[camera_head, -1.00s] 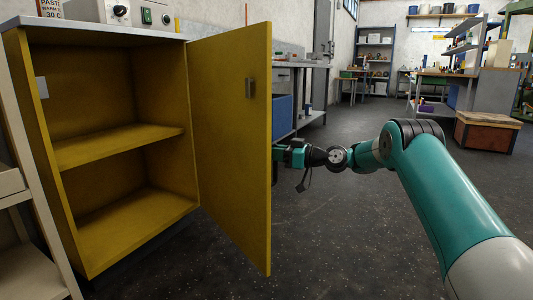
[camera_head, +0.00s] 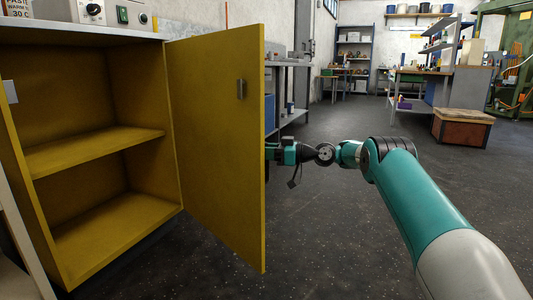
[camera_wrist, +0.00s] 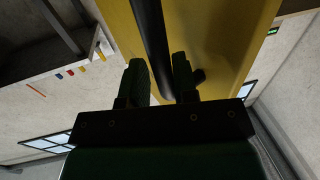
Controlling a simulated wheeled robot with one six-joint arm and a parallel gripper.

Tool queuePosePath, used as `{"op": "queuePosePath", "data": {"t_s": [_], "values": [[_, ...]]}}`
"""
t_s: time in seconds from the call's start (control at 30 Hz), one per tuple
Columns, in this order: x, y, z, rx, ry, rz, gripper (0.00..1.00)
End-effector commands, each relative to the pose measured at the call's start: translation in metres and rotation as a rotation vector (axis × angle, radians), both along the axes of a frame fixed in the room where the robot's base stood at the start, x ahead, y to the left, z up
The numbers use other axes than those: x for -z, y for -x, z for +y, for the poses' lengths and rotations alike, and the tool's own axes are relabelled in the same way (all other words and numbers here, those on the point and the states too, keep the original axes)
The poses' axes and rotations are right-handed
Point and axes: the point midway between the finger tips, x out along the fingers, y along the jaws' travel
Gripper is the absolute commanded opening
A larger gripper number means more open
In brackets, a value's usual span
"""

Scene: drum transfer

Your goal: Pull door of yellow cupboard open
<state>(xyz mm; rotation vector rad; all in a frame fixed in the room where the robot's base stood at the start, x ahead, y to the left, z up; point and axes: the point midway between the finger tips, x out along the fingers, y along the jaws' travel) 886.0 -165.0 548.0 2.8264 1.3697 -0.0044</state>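The yellow cupboard (camera_head: 95,150) stands at the left in the head view, its empty inside and one shelf in sight. Its yellow door (camera_head: 215,150) is swung wide open, with the inner face towards the head camera. My gripper (camera_head: 270,152) is at the outer side of the door, its fingertips hidden behind the door's free edge. In the wrist view, the dark bar handle (camera_wrist: 149,35) runs between the two fingers of my gripper (camera_wrist: 160,78), with the yellow door face (camera_wrist: 215,40) behind it. The fingers appear shut on the handle.
A control box (camera_head: 105,12) stands on the cupboard's top. The dark floor (camera_head: 325,230) right of the door is open. A wooden-topped crate (camera_head: 463,128) and a shelf unit stand farther off at the right. A grey bench (camera_head: 290,115) is behind the door.

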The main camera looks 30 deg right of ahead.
Motion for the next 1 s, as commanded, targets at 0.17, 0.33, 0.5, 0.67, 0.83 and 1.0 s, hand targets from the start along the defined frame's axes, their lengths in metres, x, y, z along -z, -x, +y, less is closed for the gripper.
{"op": "queuePosePath", "data": {"t_s": [0.17, 0.33, 0.5, 0.67, 0.83, 1.0], "values": [[-0.006, 0.002, -0.003, -0.002, -0.003, -0.01, 0.41], [-0.006, 0.004, -0.007, 0.001, -0.004, -0.011, 0.41], [-0.006, 0.004, -0.006, -0.001, -0.004, -0.011, 0.41], [-0.006, 0.004, -0.006, -0.003, -0.004, -0.011, 0.41], [-0.006, 0.006, -0.012, -0.008, -0.005, -0.01, 0.41], [-0.004, 0.009, -0.015, -0.029, -0.002, -0.008, 0.41]]}}
